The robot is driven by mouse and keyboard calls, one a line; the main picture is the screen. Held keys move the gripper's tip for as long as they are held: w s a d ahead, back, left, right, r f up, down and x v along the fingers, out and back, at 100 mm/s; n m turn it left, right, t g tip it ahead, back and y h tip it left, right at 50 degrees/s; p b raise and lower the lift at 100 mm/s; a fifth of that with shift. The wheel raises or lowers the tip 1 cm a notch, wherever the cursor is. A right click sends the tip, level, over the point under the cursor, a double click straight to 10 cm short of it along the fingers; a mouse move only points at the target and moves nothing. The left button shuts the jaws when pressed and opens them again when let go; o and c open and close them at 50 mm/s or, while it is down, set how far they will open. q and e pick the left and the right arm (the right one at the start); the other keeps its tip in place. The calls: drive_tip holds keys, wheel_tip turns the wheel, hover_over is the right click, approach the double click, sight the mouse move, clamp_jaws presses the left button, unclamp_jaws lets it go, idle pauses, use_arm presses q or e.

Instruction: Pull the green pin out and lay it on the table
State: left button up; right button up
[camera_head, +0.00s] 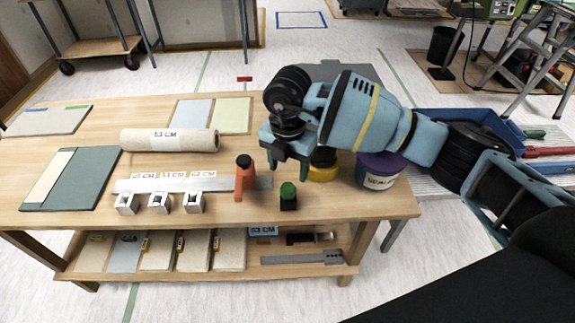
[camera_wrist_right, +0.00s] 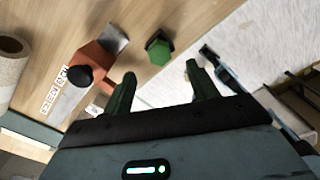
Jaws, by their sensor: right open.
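The green pin (camera_head: 288,189) stands upright in a small black block (camera_head: 288,203) near the table's front edge. In the right wrist view the green pin (camera_wrist_right: 158,50) shows just beyond the fingertips, roughly between them. My right gripper (camera_head: 288,166) is open and empty, above and slightly behind the pin, with its fingers pointing down. Its two green fingers (camera_wrist_right: 160,74) are apart in the wrist view and do not visibly touch the pin. The wooden table (camera_head: 330,208) has bare surface to the right of the block. My left gripper is not in view.
An orange tool (camera_head: 245,180) with a black knob stands just left of the block. A metal ruler (camera_head: 150,185), small white blocks (camera_head: 159,202) and a wallpaper roll (camera_head: 170,141) lie further left. A purple bucket (camera_head: 377,178) and a yellow item (camera_head: 322,173) stand right.

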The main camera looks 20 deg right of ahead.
sight(287, 188)
drive_tip(key=shift+a+f, duration=0.1)
drive_tip(key=shift+f, duration=3.85)
drive_tip(key=c, duration=0.5)
drive_tip(key=o, duration=0.5)
drive_tip(key=shift+r, duration=0.1)
drive_tip(key=shift+r, duration=3.85)
